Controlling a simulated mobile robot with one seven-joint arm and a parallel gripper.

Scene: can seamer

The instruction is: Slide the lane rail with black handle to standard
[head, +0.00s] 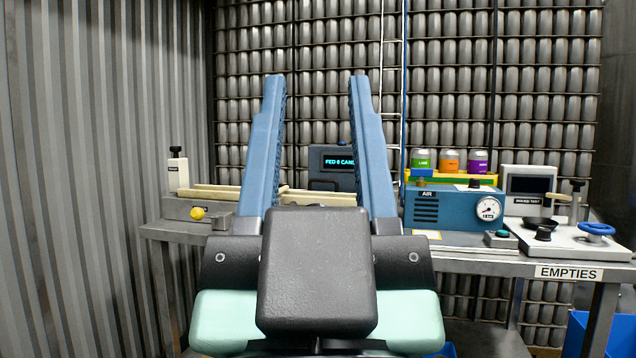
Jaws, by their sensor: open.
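My gripper (316,82) fills the middle of the head view, its two long blue fingers pointing up and spread apart with nothing between them. Behind it to the left, cream lane rails (228,194) lie along a grey base on the bench. A pale upright block (178,174) with a black knob (176,150) stands at their left end; I cannot tell whether this knob is the rail's black handle. A yellow knob (198,213) sits on the front of the base. No readable "standard" mark shows.
A display (331,160) reading "FED 6 CAN" is partly hidden behind the right finger. Right of it stand a blue AIR box (452,208) with a gauge, several coloured cans above, and a tester (528,190). A corrugated wall (100,120) bounds the left.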

